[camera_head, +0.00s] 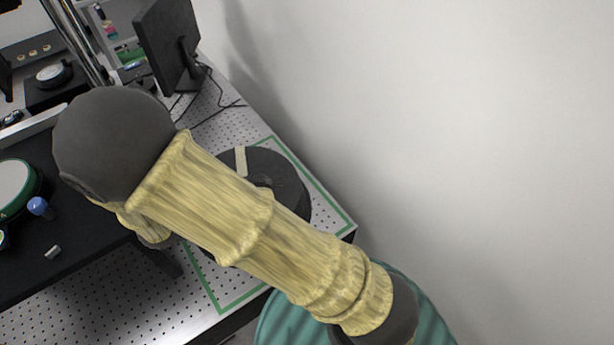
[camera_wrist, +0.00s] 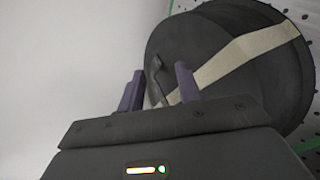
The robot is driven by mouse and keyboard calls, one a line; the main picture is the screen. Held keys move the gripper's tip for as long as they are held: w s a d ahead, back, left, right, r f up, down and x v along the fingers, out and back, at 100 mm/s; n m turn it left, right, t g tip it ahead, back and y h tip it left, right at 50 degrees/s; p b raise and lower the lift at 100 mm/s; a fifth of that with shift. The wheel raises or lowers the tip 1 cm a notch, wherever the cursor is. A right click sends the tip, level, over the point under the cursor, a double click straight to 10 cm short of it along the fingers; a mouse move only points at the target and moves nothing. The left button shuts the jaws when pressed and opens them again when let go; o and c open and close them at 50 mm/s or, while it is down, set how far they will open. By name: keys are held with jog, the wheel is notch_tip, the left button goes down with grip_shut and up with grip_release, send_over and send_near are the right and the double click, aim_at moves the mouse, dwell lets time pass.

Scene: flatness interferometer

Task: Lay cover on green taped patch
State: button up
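The cover (camera_head: 288,186) is a dark grey round lid with a pale tape strip across it. In the head view it sits inside the green taped patch (camera_head: 318,186) at the table's right corner, partly hidden behind my arm. In the wrist view the cover (camera_wrist: 215,45) fills the upper right, with a thin dark handle near the fingers. Green tape (camera_wrist: 307,146) shows at the right edge there. My gripper (camera_wrist: 160,88) has its two purple fingers apart, close to the handle, with nothing clearly held between them. My arm hides the gripper in the head view.
The perforated table (camera_head: 225,122) has a monitor (camera_head: 168,45) with cables at the back. A black platform (camera_head: 85,235) at left carries a green-rimmed disc (camera_head: 15,187) and a blue knob (camera_head: 39,206). A white wall (camera_head: 450,120) stands right of the table.

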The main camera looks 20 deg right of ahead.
jog(key=s+d+r+m+g+y, duration=0.1)
jog(key=d+r+m+y, duration=0.3)
jog(key=d, duration=0.3)
jog(key=s+d+r+m+g+y, duration=0.1)
jog(key=s+d+r+m+y, duration=0.1)
jog(key=d+r+m+y, duration=0.2)
jog(key=d+y, duration=0.2)
jog(key=d, duration=0.1)
jog(key=shift+s+d, duration=0.25)
jog(key=shift+s, duration=0.05)
jog(key=shift+f+b, duration=0.35)
jog(key=shift+w, duration=0.1)
